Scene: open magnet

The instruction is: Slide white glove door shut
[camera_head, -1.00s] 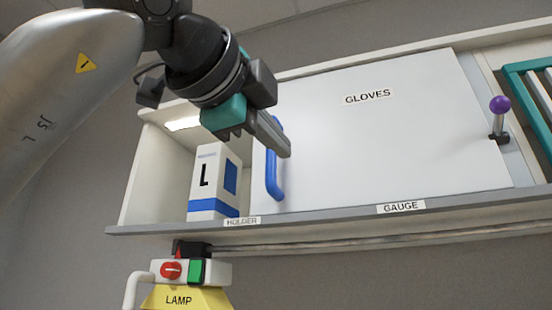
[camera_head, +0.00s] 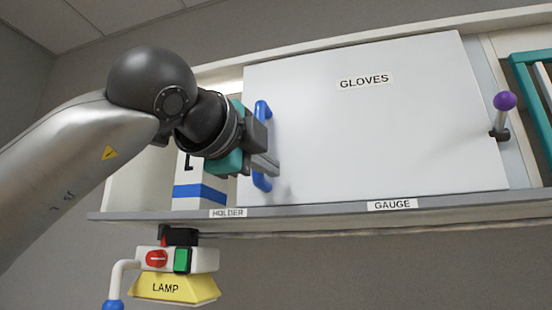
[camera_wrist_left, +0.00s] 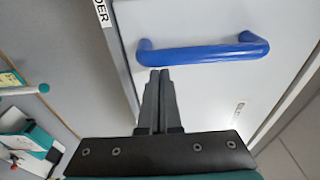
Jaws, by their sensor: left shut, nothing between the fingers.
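The white door (camera_head: 375,135), labelled GLOVES, is a large flat panel covering the middle and right of the wall cabinet. Its left part leaves a compartment uncovered. A blue bar handle (camera_head: 262,184) stands upright near its left edge; it also shows in the left wrist view (camera_wrist_left: 205,52). My left gripper (camera_head: 275,167) is shut and empty, overlapping the middle of the handle in the head view. In the left wrist view its fingertips (camera_wrist_left: 160,75) lie beside the bar, near its left end. I cannot tell whether they touch it. My right gripper is not in view.
A white box with a blue band (camera_head: 198,192) stands in the uncovered compartment, partly behind my left arm. A purple-knobbed lever (camera_head: 504,102) is right of the door, beside a teal rack (camera_head: 530,100). A yellow lamp (camera_head: 172,289) hangs below the HOLDER label.

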